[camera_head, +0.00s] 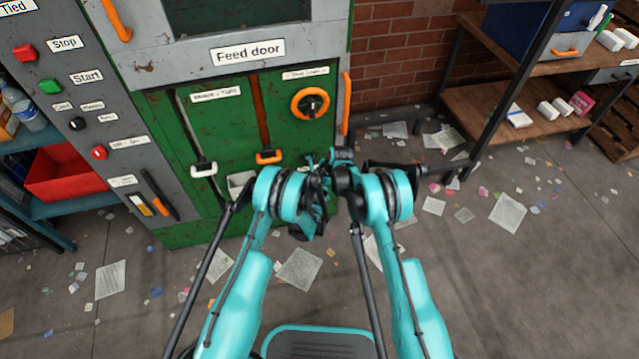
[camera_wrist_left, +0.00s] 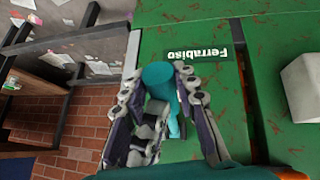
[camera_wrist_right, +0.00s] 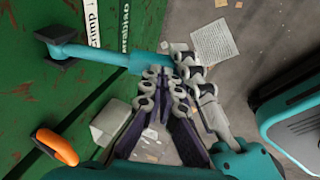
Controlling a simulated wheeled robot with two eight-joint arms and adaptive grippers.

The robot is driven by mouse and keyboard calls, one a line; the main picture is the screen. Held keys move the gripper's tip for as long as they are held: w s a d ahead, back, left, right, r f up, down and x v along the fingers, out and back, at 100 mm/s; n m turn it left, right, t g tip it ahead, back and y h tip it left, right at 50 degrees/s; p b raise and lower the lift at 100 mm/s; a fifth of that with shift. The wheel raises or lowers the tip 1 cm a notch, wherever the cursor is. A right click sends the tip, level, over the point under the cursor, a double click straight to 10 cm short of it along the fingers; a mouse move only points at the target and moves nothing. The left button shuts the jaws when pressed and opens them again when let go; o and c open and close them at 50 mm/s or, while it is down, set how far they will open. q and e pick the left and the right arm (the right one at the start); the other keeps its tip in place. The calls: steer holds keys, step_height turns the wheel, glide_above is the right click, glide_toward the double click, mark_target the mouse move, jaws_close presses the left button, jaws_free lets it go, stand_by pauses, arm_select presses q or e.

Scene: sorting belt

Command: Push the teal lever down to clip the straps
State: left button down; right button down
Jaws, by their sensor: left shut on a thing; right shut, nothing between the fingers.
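The teal lever (camera_wrist_right: 110,55) shows in the right wrist view as a bar reaching from the green panel to the fingers. In the left wrist view its rounded teal end (camera_wrist_left: 160,75) lies between the fingers of my left gripper (camera_wrist_left: 158,88), which is shut on it. My right gripper (camera_wrist_right: 165,85) is shut and empty, close by the lever's end; I cannot tell whether it touches. In the head view both grippers crowd together in front of the green machine (camera_head: 215,120), and arms and fingers hide the lever. The straps cannot be made out.
The feed door (camera_head: 250,45) is above the green panel. An orange handle (camera_head: 268,157), a white handle (camera_head: 203,170) and an orange ring knob (camera_head: 310,103) are on the panel. A wooden shelf (camera_head: 480,105) stands at right. The floor between holds scattered papers.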

arm_select(q)
steer(key=shift+w+d+r, duration=0.1)
steer(key=shift+r, duration=0.15)
arm_select(e)
steer(key=shift+f, duration=0.4)
arm_select(q)
steer(key=c, duration=1.2)
jaws_free()
arm_select(e)
steer(key=shift+a, duration=0.1)
arm_select(q)
steer(key=shift+w, duration=0.1)
arm_select(e)
steer(key=shift+s, duration=0.1)
